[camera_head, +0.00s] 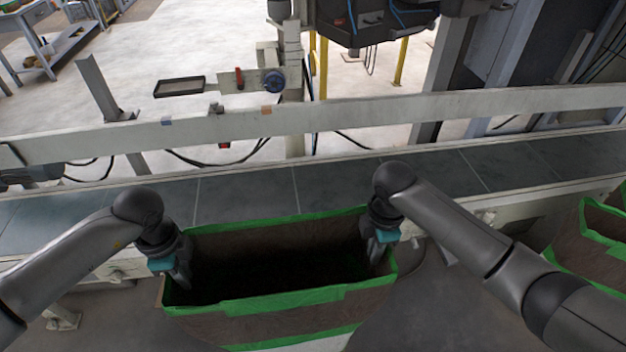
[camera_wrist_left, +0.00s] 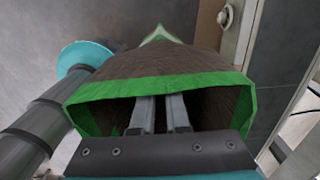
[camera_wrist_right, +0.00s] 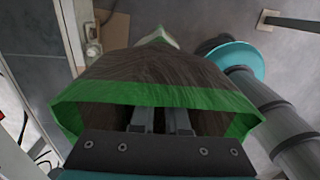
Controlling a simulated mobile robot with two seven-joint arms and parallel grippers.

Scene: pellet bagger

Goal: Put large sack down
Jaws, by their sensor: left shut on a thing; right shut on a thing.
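A large brown sack (camera_head: 230,328) with green edging hangs open at the top in front of the conveyor (camera_head: 250,195). Its inside looks dark in the head view. My left gripper (camera_head: 180,278) is shut on the sack's left end, and my right gripper (camera_head: 379,250) is shut on its right end. In the left wrist view the fingers (camera_wrist_left: 160,115) reach into the sack's mouth (camera_wrist_left: 200,82). In the right wrist view the fingers (camera_wrist_right: 160,120) reach in likewise at the green rim (camera_wrist_right: 150,95). The sack's bottom is out of the head view.
A pale guard rail (camera_head: 330,118) runs along the conveyor's far side. More green-edged brown sacks (camera_head: 590,240) stand at the right. The belt's visible top is empty. Grey floor (camera_head: 425,320) is open between the held sack and the right-hand sacks.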

